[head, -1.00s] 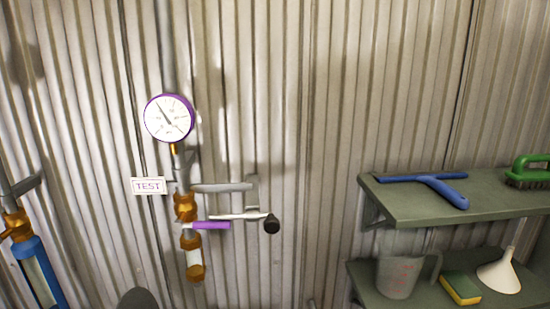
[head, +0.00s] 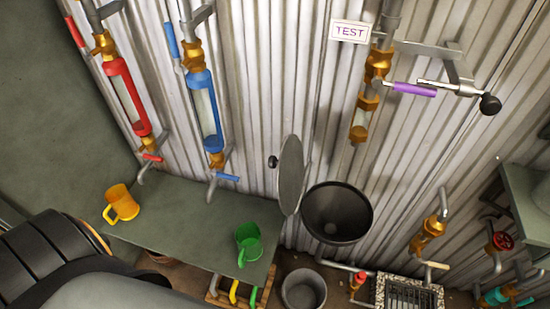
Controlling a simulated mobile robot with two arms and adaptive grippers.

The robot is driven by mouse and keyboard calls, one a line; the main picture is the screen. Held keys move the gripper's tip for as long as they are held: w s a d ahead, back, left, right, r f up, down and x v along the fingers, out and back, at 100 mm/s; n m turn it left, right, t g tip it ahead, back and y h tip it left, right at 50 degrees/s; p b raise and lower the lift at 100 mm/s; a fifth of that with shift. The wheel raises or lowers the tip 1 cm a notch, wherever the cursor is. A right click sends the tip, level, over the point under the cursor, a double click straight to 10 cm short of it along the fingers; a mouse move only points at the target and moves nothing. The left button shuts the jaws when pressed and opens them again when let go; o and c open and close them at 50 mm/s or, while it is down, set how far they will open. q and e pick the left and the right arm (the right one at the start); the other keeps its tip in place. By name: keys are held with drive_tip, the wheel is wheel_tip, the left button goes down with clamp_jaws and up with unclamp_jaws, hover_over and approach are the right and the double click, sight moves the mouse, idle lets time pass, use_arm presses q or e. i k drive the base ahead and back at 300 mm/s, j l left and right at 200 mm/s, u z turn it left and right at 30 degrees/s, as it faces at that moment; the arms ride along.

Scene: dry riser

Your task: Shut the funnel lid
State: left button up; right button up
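The funnel (head: 345,217) is a dark, wide bowl against the corrugated wall, right of the shelf with the mugs. Its mouth is open and I see down into it. The funnel lid (head: 291,176) is a grey disc standing nearly upright at the left edge of the bowl, swung open. A small black knob (head: 272,162) sticks out from the lid's left face. Neither of my grippers shows. A dark ribbed part at the lower left looks like my own arm.
A grey shelf (head: 190,215) holds a yellow mug (head: 121,203) and a green mug (head: 249,243). A grey bucket (head: 303,290) stands below the funnel. Red (head: 128,98) and blue (head: 205,112) sight tubes and a purple-handled valve (head: 414,89) are above.

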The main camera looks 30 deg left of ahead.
sight(290, 164)
drive_tip(key=j+z, duration=0.1)
drive_tip(key=j, duration=0.3)
drive_tip(key=k+j+z, duration=0.15)
drive_tip(key=j, duration=0.25)
drive_tip(key=j+z, duration=0.1)
drive_tip(key=j, duration=0.3)
drive_tip(key=k+j+z, duration=0.1)
drive_tip(key=j, duration=0.3)
drive_tip(key=k+j+z, duration=0.15)
drive_tip(key=j, duration=0.25)
drive_tip(key=k+j+z, duration=0.1)
drive_tip(key=k, duration=0.3)
drive_tip(key=i+l, duration=0.2)
drive_tip(key=i, duration=0.3)
